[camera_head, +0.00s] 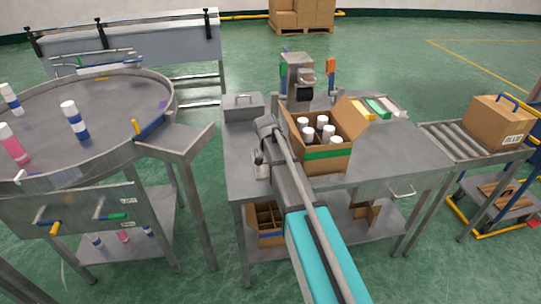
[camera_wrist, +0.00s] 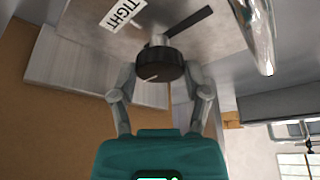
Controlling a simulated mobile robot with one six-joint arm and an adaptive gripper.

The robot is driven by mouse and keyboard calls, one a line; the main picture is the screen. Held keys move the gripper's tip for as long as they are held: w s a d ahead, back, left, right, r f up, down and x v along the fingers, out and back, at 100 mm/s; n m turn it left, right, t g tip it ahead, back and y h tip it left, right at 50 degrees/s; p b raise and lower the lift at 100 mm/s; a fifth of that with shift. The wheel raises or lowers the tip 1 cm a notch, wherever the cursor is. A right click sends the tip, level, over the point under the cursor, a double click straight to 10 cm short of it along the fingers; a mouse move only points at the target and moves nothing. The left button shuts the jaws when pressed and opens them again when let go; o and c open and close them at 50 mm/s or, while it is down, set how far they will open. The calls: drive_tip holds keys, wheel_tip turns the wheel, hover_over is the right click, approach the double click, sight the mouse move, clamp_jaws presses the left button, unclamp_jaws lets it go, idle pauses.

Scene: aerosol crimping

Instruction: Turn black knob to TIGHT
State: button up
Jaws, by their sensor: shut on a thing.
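The black knob (camera_wrist: 159,64) is in the upper middle of the wrist view, on a grey metal surface. A thin white line marks its face. The white TIGHT label (camera_wrist: 122,13) is beyond it, up and to the left. A dark bar (camera_wrist: 190,20) runs from near the knob to the upper right. My gripper (camera_wrist: 160,74) has one grey finger on each side of the knob and is shut on it. The fingers partly hide the knob's sides. I cannot make out the knob in the head view.
In the head view, an open carton (camera_head: 318,155) holding several white-capped cans stands on the steel table (camera_head: 385,160) beside my arm. A grey toolbox (camera_head: 243,107) and a bench machine (camera_head: 298,75) are behind. A round table (camera_head: 110,95) is at left, a roller conveyor (camera_head: 466,143) at right.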

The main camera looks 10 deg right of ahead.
drive_tip(key=m, duration=0.2)
drive_tip(key=m+g+h, duration=0.1)
drive_tip(key=m, duration=0.1)
drive_tip(key=shift+w+a, duration=0.15)
drive_tip(key=shift+w, duration=0.1)
drive_tip(key=m+g, duration=0.1)
drive_tip(key=m, duration=0.3)
drive_tip(key=shift+w+m+g+h, duration=0.15)
drive_tip(key=shift+m+g+h, duration=0.15)
drive_tip(key=shift+g+h, duration=0.1)
drive_tip(key=m+g, duration=0.2)
drive_tip(key=m, duration=0.3)
drive_tip(key=shift+w, duration=0.15)
drive_tip(key=shift+m+g+y, duration=0.6)
drive_tip(key=shift+m+g, duration=0.1)
drive_tip(key=shift+m, duration=1.4)
drive_tip(key=o, duration=1.1)
drive_tip(key=shift+o, duration=0.2)
